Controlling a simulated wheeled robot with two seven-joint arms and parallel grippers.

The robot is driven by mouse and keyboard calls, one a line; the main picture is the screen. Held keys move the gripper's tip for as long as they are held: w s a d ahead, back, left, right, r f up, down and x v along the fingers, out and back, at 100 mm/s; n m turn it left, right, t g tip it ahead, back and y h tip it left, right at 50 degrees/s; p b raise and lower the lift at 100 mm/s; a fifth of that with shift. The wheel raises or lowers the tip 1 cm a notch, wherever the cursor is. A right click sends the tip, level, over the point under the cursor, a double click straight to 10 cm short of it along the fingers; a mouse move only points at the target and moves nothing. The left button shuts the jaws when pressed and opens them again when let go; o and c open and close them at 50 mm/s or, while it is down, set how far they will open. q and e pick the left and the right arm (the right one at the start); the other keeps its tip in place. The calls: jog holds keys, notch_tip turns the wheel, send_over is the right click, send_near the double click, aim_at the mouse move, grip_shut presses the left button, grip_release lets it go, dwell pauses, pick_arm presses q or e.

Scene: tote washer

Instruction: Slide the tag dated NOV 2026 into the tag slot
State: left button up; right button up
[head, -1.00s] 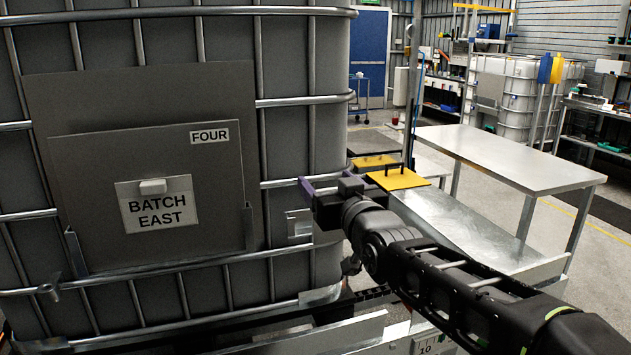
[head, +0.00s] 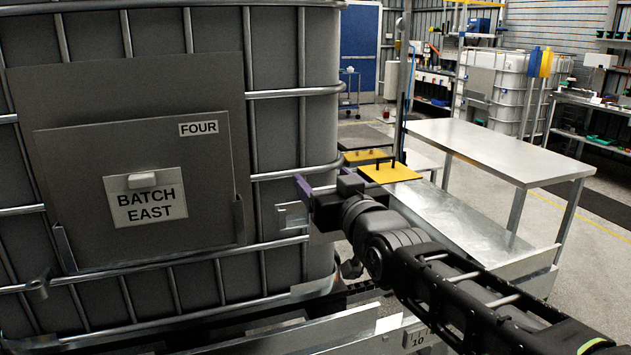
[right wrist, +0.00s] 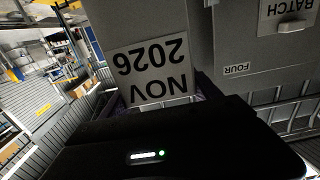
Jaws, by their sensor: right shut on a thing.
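My right gripper (head: 308,188) has purple fingers and is at the right part of the caged tank's front, just above a small metal bracket (head: 292,215) that may be the tag slot. In the right wrist view, the NOV 2026 tag (right wrist: 152,70) is a grey plate with a white label, upside down in the picture. The right gripper (right wrist: 165,95) is shut on it at the label end. The tag is hard to make out in the head view. My left gripper is not in view.
A large grey panel on the caged tank (head: 320,120) bears a FOUR label (head: 198,128) and a BATCH EAST label (head: 147,205). A metal table (head: 500,150) and a yellow plate with handles (head: 390,173) stand to the right. Open floor lies beyond.

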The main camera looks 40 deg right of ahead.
jog(key=w+a+f+n+y, duration=0.1)
jog(key=w+a+f+y, duration=0.1)
jog(key=w+a+f, duration=0.45)
jog(key=w+a+f+n+y, duration=0.1)
jog(key=w+a+f, duration=0.25)
jog(key=f, duration=0.55)
jog(key=w+a+f+n+y, duration=0.1)
jog(key=w+a+f+y, duration=0.1)
jog(key=w+a+f, duration=0.45)
jog(key=s+a+f, duration=0.1)
jog(key=a+f, duration=0.2)
jog(key=f, duration=0.3)
jog(key=s+a+f+t, duration=0.1)
jog(key=a+f, duration=0.2)
jog(key=f, duration=0.3)
jog(key=shift+s+a+f+n+y, duration=0.25)
jog(key=shift+s+a+n+y, duration=0.1)
jog(key=shift+n+y, duration=0.05)
